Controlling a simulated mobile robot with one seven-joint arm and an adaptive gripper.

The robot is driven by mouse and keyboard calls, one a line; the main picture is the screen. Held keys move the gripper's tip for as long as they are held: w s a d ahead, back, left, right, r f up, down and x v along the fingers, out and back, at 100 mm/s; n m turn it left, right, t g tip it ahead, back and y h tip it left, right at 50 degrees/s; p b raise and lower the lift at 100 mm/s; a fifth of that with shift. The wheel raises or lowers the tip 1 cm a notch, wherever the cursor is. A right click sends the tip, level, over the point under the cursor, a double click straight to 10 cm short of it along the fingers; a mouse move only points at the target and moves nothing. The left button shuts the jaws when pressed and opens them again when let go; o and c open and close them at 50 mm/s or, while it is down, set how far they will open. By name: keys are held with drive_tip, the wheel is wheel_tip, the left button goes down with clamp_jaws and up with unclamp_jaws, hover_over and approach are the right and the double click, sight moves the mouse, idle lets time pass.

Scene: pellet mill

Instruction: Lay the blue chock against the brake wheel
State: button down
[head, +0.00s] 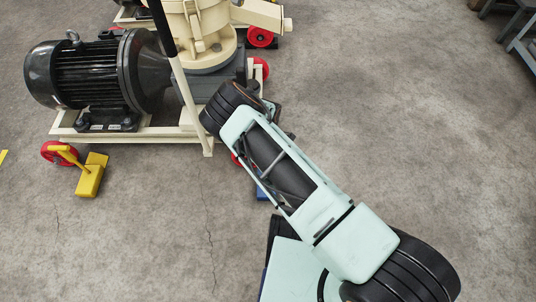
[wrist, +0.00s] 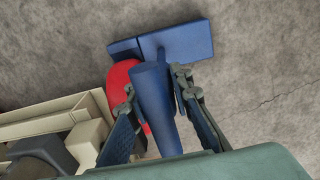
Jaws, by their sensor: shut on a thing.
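The blue chock (wrist: 178,43) is in the wrist view, its block near the floor and its thick handle running back between the fingers of my gripper (wrist: 156,97). My gripper is shut on this handle. A red wheel (wrist: 122,74) lies just left of the handle, partly hidden by the handle and the left finger; I take it for the brake wheel. Whether chock and wheel touch I cannot tell. In the head view my arm hides the gripper and most of that wheel; a bit of the blue chock (head: 262,193) shows beside the arm.
The cream machine frame (head: 150,138) carries a black motor (head: 95,75). A yellow chock (head: 91,176) stands by another red wheel (head: 58,153) at the frame's left corner. More red wheels show at the back. The concrete floor is open to the right and in front.

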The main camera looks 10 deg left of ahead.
drive_tip(key=shift+w+r, duration=0.1)
drive_tip(key=c, duration=1.8)
unclamp_jaws()
drive_tip(key=o, duration=0.4)
drive_tip(key=shift+f, duration=0.2)
drive_tip(key=o, duration=1)
drive_tip(key=shift+r, duration=0.1)
drive_tip(key=shift+c, duration=0.2)
drive_tip(key=shift+r, duration=0.1)
drive_tip(key=shift+r+p, duration=3.45)
drive_tip(key=shift+r, duration=1)
